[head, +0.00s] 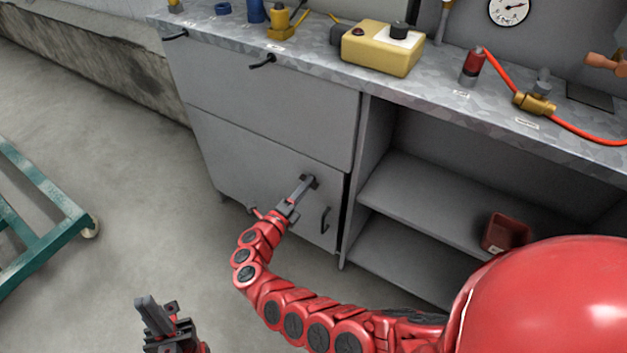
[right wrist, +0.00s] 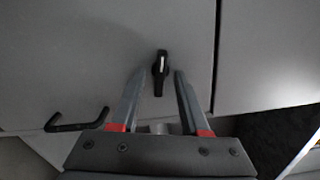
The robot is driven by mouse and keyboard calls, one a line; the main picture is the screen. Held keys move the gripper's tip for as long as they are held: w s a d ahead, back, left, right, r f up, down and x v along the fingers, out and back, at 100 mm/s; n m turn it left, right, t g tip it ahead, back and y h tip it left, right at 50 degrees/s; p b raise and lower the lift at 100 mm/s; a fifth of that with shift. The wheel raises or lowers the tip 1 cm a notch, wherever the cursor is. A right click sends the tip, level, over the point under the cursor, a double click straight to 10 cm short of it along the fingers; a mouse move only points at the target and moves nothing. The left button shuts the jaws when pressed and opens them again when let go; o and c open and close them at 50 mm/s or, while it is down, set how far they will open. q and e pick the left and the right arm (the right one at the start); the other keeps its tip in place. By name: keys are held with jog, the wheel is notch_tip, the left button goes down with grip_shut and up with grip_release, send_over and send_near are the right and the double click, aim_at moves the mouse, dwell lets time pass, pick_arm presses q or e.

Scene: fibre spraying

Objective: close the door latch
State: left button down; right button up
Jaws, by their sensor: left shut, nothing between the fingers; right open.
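The door latch (right wrist: 161,66) is a small black lever on the grey cabinet door (head: 240,160). In the right wrist view it lies roughly upright, between and just beyond the fingertips. My right gripper (head: 304,184) is open at the door front, its fingers on either side of the latch; I cannot tell whether they touch it. My left gripper (head: 150,309) is shut and empty, low over the floor.
The worktop (head: 300,62) above carries a yellow control box (head: 383,48), a red cylinder (head: 473,66) and an orange hose (head: 497,68). Open shelves (head: 430,190) right of the door hold a dark red bin (head: 506,232). A green frame cart (head: 40,212) stands at left; floor between is clear.

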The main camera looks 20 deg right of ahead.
jog(key=shift+w+d, duration=0.25)
jog(key=shift+d, duration=0.05)
jog(key=shift+c, duration=0.3)
grip_shut()
jog(key=n, duration=0.3)
jog(key=shift+o, duration=0.3)
grip_release()
